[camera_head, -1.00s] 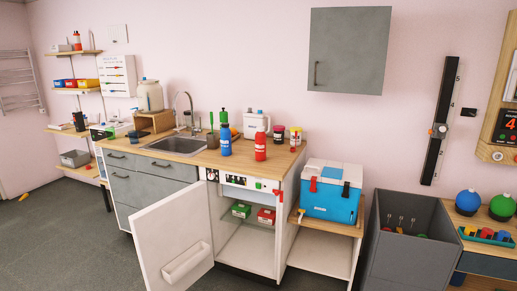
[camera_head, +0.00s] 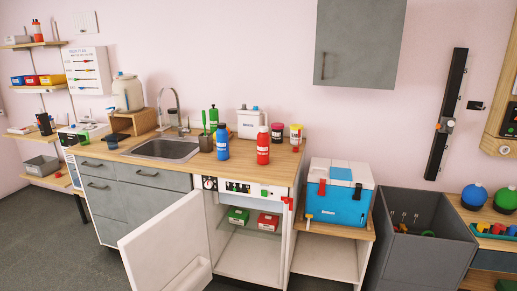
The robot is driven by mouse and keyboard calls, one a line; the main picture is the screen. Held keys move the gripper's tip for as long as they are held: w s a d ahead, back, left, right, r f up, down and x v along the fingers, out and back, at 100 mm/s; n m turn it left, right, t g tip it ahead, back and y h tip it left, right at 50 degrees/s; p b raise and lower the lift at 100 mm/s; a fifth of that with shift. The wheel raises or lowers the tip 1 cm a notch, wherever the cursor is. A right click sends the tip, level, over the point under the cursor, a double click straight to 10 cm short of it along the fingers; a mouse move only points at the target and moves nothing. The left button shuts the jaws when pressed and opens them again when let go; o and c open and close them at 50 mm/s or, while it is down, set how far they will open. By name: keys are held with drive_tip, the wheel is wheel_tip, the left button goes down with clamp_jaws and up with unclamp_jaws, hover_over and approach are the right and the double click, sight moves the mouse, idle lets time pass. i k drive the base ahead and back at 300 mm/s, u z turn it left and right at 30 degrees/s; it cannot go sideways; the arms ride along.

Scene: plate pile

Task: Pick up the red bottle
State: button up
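A red bottle (camera_head: 263,146) with a white label stands upright on the wooden counter (camera_head: 284,166), close to its front edge. A blue bottle (camera_head: 222,143) stands upright just to its left, with a small gap. A second, smaller red bottle (camera_head: 37,31) stands on the upper wall shelf at the far left. My gripper is not in view.
The cabinet door (camera_head: 165,248) below the counter hangs open toward me. A blue and white cooler (camera_head: 339,192) stands on a lower shelf to the right, beside a grey bin (camera_head: 424,245). A sink (camera_head: 167,148) and jars (camera_head: 296,134) are on the counter.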

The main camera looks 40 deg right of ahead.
sight(263, 139)
drive_tip(key=u, duration=0.1)
drive_tip(key=i, duration=1)
drive_tip(key=u, duration=0.4)
